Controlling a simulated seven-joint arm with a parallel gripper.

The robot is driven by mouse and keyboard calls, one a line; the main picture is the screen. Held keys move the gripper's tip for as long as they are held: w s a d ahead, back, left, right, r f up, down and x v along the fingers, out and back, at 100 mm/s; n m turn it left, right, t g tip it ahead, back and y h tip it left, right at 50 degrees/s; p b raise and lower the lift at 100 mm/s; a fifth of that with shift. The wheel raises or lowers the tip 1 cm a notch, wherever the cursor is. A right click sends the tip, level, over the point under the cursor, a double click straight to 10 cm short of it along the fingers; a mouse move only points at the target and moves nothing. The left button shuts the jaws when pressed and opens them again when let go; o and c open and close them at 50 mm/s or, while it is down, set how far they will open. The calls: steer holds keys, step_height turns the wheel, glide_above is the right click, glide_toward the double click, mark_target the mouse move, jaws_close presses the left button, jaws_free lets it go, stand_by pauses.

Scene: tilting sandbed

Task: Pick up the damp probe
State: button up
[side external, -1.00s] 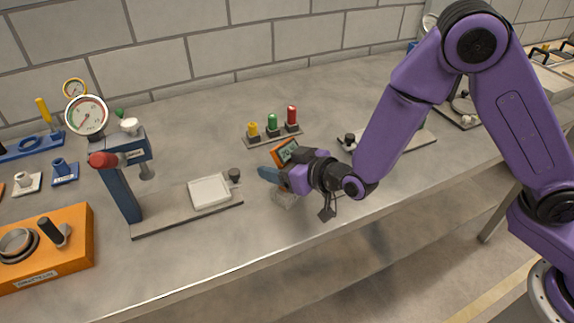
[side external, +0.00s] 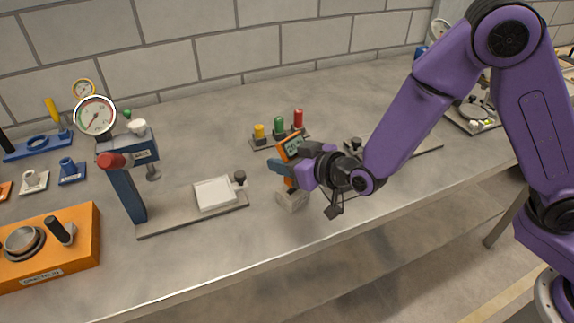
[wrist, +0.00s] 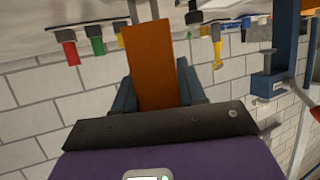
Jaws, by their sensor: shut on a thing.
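The damp probe (side external: 291,146) is an orange handheld device with a dark display, held upright in my gripper. In the wrist view, its plain orange body (wrist: 153,65) stands between the two blue-grey fingers. My gripper (side external: 282,170) is shut on it from the right side.
A row of yellow, green and red knobs (side external: 279,127) stands behind the probe. To the left are a gauge press (side external: 125,185) with a white tray (side external: 215,194) on its base plate, and an orange box (side external: 75,245). The bench front between is clear.

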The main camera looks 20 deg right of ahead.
steer(key=s+d+r, duration=0.1)
steer(key=r, duration=0.1)
steer(key=s+d+r, duration=0.1)
steer(key=s+r, duration=0.1)
steer(key=s+d+r, duration=0.1)
steer(key=r, duration=0.2)
steer(key=shift+s, duration=0.2)
glide_toward(296, 139)
steer(key=shift+s+d+r, duration=0.75)
steer(key=shift+s+d, duration=0.25)
steer(key=shift+d, duration=0.2)
step_height(296, 139, up, 10)
steer(key=shift+f, duration=0.1)
steer(key=shift+w+d+f+m+t+h, duration=0.15)
steer(key=shift+w+d+f+m+h, duration=0.7)
steer(key=shift+w+f, duration=1.65)
steer(key=shift+w+d+f+m+t+h, duration=0.2)
steer(key=shift+w+d+f+m+h, duration=0.7)
steer(key=shift+f, duration=2.85)
steer(key=shift+w+d+f+m+t+h, duration=0.15)
steer(key=shift+w+d+f+m+h, duration=0.6)
steer(key=shift+w+f, duration=1.85)
